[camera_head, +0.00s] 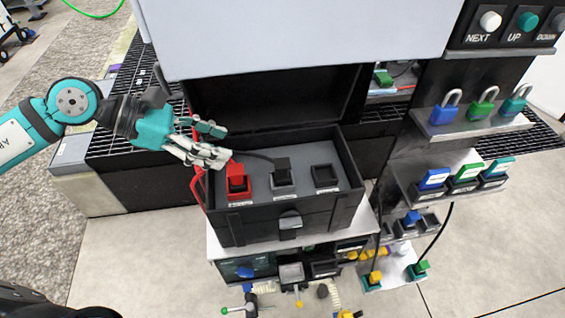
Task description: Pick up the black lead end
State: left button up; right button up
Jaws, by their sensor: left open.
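The black lead end (283,169) sits upright in the middle slot of the open black case (262,226). A dark cable runs from it to the left, toward my left gripper. My left gripper (223,145) is open and empty, over the case's left rear part, left of the black lead end and apart from it. The red lead end (237,180) stands in the left slot, just below my fingers in the picture. The right slot (325,175) looks empty. My right gripper is not in view.
The case's raised lid (270,100) and a large white panel (300,35) stand behind. Shelves on the right hold padlocks (481,108) and coloured blocks (467,174). A lower shelf with small parts (291,272) is below the case.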

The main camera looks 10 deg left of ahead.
pick_arm(q)
jog(key=p, duration=0.3)
send_near(280, 163)
jog(key=x, duration=0.4)
jog(key=shift+w+d+f, duration=0.15)
jog(key=shift+d+f, duration=0.1)
jog(key=shift+d, duration=0.5)
jog(key=shift+w+d+f+p, duration=0.15)
jog(key=shift+d+p, duration=0.15)
jog(key=shift+p, duration=0.3)
jog(key=p+x, duration=0.1)
jog(key=x, duration=0.2)
jog(key=shift+w+d+f+p, duration=0.1)
jog(key=shift+w+f+p, duration=0.05)
jog(key=shift+f+p, duration=0.2)
jog(key=shift+d+f, duration=0.15)
jog(key=shift+d, duration=0.1)
jog(key=shift+f, duration=0.1)
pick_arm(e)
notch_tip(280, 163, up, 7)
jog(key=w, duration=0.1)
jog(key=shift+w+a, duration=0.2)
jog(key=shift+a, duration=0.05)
pick_arm(q)
grip_shut()
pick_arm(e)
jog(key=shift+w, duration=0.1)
